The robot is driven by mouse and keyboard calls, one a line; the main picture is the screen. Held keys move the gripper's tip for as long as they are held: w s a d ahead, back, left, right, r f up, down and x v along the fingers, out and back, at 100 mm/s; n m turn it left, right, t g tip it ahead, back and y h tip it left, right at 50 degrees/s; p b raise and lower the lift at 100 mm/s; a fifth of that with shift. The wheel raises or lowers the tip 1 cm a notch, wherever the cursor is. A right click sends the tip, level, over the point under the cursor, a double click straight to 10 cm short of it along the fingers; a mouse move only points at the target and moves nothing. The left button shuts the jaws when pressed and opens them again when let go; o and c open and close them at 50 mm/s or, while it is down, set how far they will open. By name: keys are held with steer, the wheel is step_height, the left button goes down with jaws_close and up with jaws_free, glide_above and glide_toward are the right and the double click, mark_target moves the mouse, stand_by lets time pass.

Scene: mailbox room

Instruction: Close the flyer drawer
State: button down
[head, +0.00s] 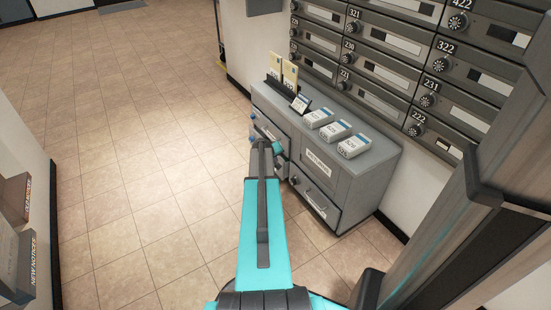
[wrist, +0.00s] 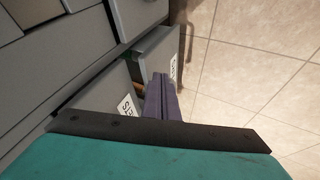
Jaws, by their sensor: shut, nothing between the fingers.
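The grey cabinet (head: 360,180) stands below the mailboxes, with drawers at its left end. In the wrist view, a grey drawer (wrist: 155,48) stands pulled out, with green and brown contents showing inside. White labels show on it and close to my fingers, but they are too small or cut off to read, so I cannot confirm which is the flyer drawer. My gripper (wrist: 163,80) is shut and empty, its dark fingers close beside this drawer; contact cannot be told. In the head view, my arm reaches the cabinet's left end and hides part of the drawers.
Another grey drawer front (wrist: 137,14) juts out nearby in the wrist view. Several white boxes (head: 336,130) and a black card holder (head: 290,88) stand on the cabinet top. Mailboxes (head: 400,50) line the wall above. The tiled floor (head: 130,150) to the left is clear.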

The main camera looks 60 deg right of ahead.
steer(key=w+a+r+p, duration=0.1)
steer(key=a+r+p, duration=0.1)
steer(key=a+r, duration=0.6)
steer(key=shift+w+a+p, duration=0.25)
steer(key=shift+a+p, duration=0.1)
steer(key=shift+a, duration=0.3)
steer(key=c, duration=2.5)
jaws_free()
